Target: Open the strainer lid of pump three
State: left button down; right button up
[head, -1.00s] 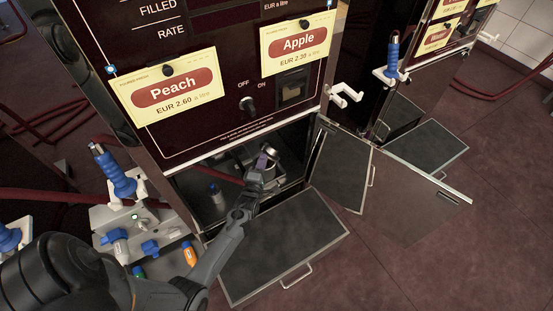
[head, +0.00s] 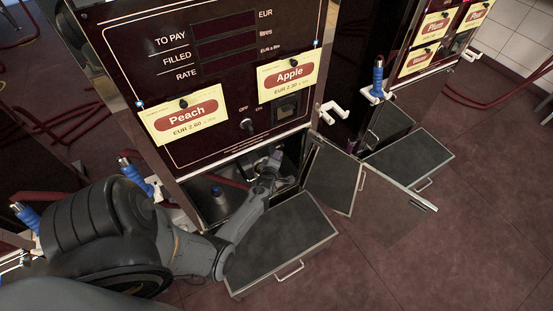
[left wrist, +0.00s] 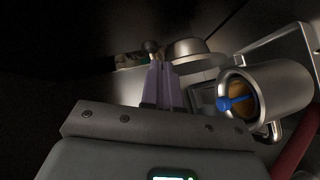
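The near pump (head: 215,115) carries Peach and Apple cards; I see no pump number. Its lower compartment is open, and my left gripper (head: 276,160) is inside it. In the left wrist view the purple fingers (left wrist: 160,80) stand close together. A small black ball knob (left wrist: 152,46) shows at their tips; whether they grip its stem is unclear. A grey domed metal part (left wrist: 197,50) lies just beyond, to the right. A metal cylinder (left wrist: 270,92) with a blue handle is further right. I cannot tell which part is the strainer lid. My right gripper is not in view.
A dark hinged panel (head: 333,178) stands open at the compartment's right. A drawer-like panel (head: 280,243) with a handle juts out below. A second pump (head: 440,45) with open panels stands to the right. The floor at lower right is clear.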

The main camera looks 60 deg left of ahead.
pick_arm(q)
jog(key=shift+w+a+r, duration=0.15)
jog(key=shift+w, duration=0.25)
dwell(0.4)
